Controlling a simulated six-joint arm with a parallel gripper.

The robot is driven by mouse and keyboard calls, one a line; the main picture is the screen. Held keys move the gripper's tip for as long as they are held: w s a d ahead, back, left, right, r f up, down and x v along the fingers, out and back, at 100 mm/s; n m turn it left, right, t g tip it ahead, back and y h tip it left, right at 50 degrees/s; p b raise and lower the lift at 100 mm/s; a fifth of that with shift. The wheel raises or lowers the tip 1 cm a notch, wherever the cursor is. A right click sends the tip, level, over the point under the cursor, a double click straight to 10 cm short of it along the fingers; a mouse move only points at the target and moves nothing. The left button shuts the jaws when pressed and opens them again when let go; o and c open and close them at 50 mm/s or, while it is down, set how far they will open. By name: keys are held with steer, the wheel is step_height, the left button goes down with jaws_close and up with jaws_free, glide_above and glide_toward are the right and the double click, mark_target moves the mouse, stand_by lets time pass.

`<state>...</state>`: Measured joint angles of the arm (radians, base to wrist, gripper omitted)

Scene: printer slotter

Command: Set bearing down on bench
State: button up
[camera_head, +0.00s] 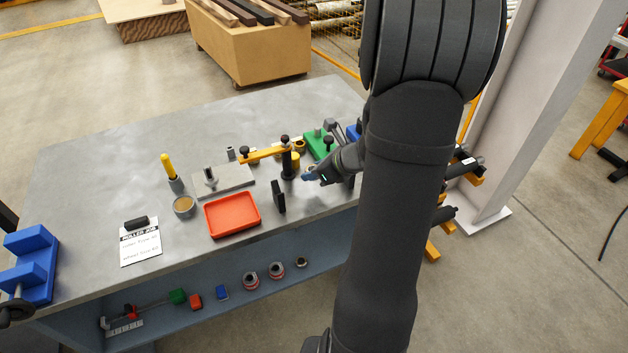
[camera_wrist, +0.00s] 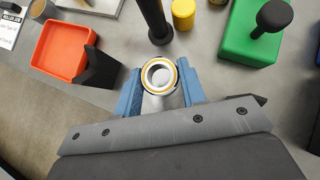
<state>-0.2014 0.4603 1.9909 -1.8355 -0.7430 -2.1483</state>
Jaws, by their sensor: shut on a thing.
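In the wrist view, my gripper (camera_wrist: 160,92) has its two blue fingers on either side of a ring-shaped bearing (camera_wrist: 160,76) with a pale yellow band and a metal bore. The fingers are shut on the bearing, which is held over the grey bench. In the head view, my gripper (camera_head: 312,175) is at the bench's (camera_head: 335,200) right front part, just right of a dark post. The bearing is too small to make out there. How high it is above the bench is hard to tell.
A red tray (camera_head: 232,214) and a black upright block (camera_head: 278,197) stand left of my gripper. A dark post (camera_head: 287,163) with a yellow arm is close by. A green block (camera_head: 318,143) stands behind. Bare bench shows between the block and my arm.

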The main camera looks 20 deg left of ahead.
steer(key=shift+a+f, duration=0.15)
steer(key=shift+f, duration=2)
steer(key=shift+f, duration=0.6)
steer(key=o, duration=1)
steer(key=shift+r, duration=0.1)
steer(key=shift+r, duration=0.3)
steer(key=v, duration=1.2)
steer(key=shift+s+r, duration=0.1)
steer(key=shift+r, duration=0.15)
steer(key=shift+f, duration=0.1)
